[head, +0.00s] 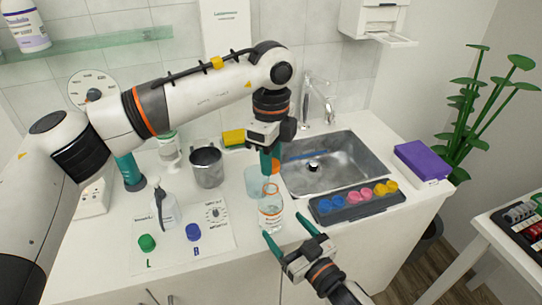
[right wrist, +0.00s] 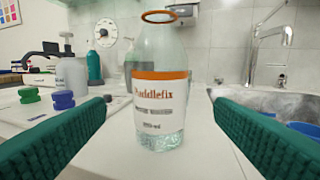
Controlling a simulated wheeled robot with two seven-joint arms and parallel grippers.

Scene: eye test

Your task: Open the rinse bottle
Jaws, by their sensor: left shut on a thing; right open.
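The clear rinse bottle (head: 270,209) stands upright on the counter in front of the sink; it also shows in the right wrist view (right wrist: 158,100). It has an orange-edged label, an orange ring at the neck and some clear liquid low inside. No cap shows on its mouth. My left gripper (head: 270,163) is above the bottle, shut on a small orange thing (head: 275,168) that looks like the cap, mostly hidden by the fingers. My right gripper (head: 290,234) is open in front of the bottle, its green fingers either side of it, apart from the glass.
A pale blue cup (head: 254,181) stands just behind the bottle. A dark tray (head: 330,213) with coloured pieces lies at right, before the sink (head: 340,155). A metal mug (head: 207,166), a white pump bottle (head: 163,207) and green and blue caps stand at left.

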